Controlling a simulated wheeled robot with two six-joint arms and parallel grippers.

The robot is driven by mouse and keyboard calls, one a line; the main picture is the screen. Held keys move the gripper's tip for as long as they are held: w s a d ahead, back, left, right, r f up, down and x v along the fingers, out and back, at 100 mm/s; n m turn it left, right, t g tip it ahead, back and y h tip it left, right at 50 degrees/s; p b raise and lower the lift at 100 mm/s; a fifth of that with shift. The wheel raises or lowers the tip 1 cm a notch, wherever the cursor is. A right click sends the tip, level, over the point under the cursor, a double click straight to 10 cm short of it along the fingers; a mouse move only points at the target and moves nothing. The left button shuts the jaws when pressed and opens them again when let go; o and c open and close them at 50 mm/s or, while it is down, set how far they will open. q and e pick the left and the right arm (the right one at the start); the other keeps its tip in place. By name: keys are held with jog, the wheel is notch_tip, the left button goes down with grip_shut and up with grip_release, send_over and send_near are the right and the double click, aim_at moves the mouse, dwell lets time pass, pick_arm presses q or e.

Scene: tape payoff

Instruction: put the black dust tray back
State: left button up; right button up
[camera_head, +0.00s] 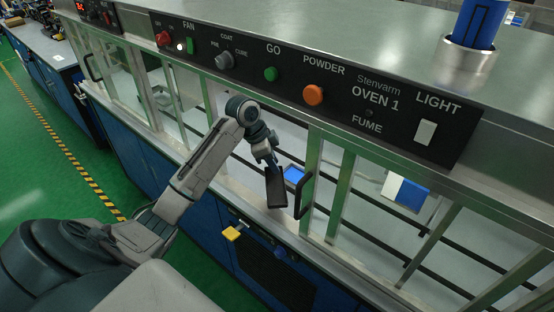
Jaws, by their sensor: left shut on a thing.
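The black dust tray (276,190) hangs at the front of the oven, near the open gap between the glazed door frames. My left gripper (271,166) is shut on its upper end and holds it tilted steeply. The tray's lower end is just over the front ledge; I cannot tell whether it touches. My right gripper is not in view.
A black door handle (305,196) stands close on the tray's right. The control panel (340,95) runs above the opening.

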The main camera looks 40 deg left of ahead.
pick_arm(q)
jog(key=w+f+p, duration=0.2)
jog(key=w+f, duration=0.1)
jog(key=shift+a+p, duration=0.3)
jog(key=shift+a, duration=0.05)
jog(key=shift+f, duration=0.45)
jog(key=shift+f, duration=0.1)
jog(key=shift+f, duration=0.35)
jog(key=shift+f, duration=0.15)
